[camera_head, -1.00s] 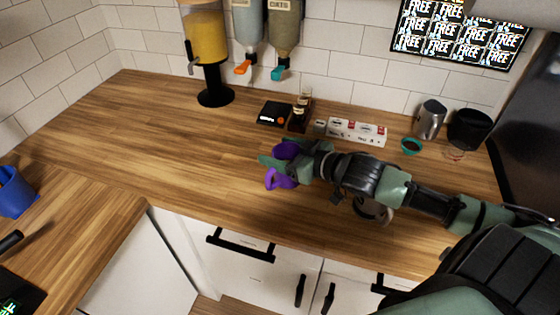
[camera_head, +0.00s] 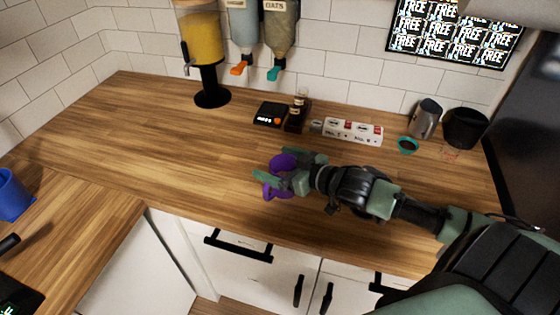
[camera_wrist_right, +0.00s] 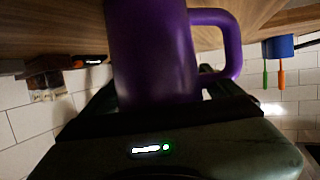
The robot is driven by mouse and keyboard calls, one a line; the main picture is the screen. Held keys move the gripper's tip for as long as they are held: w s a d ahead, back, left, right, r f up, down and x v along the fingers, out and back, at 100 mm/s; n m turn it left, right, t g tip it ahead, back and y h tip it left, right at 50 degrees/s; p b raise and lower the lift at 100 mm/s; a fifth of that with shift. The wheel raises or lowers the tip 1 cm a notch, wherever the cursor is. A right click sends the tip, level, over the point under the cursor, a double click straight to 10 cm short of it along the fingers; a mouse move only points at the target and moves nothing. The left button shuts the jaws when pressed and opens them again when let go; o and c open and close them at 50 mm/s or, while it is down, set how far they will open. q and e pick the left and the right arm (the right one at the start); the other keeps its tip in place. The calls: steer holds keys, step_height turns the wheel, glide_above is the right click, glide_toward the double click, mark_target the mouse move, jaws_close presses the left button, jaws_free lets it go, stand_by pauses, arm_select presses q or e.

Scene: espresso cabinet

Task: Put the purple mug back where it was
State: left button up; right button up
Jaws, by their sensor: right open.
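The purple mug (camera_head: 281,163) stands on the wooden counter (camera_head: 150,150), right of the middle of its left part, partly covered by my right gripper (camera_head: 267,172). The gripper reaches in from the right, low over the counter. Its fingers are open, with the mug between or right beside them; I cannot tell whether they touch it. In the right wrist view the mug (camera_wrist_right: 155,50) fills the upper middle, close to the palm, with its handle (camera_wrist_right: 235,45) toward the right. My left gripper is not in view.
Behind stand a small black scale (camera_head: 270,114), dark bottles (camera_head: 298,112), a white box row (camera_head: 352,131), a teal ring (camera_head: 407,146), a metal pitcher (camera_head: 426,118) and a black container (camera_head: 465,128). A dispenser (camera_head: 208,80) stands further left. The counter left of the mug is clear.

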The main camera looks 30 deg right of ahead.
steer(key=v, duration=1.2)
steer(key=shift+r+p, duration=0.15)
steer(key=shift+p, duration=0.15)
steer(key=shift+r, duration=0.1)
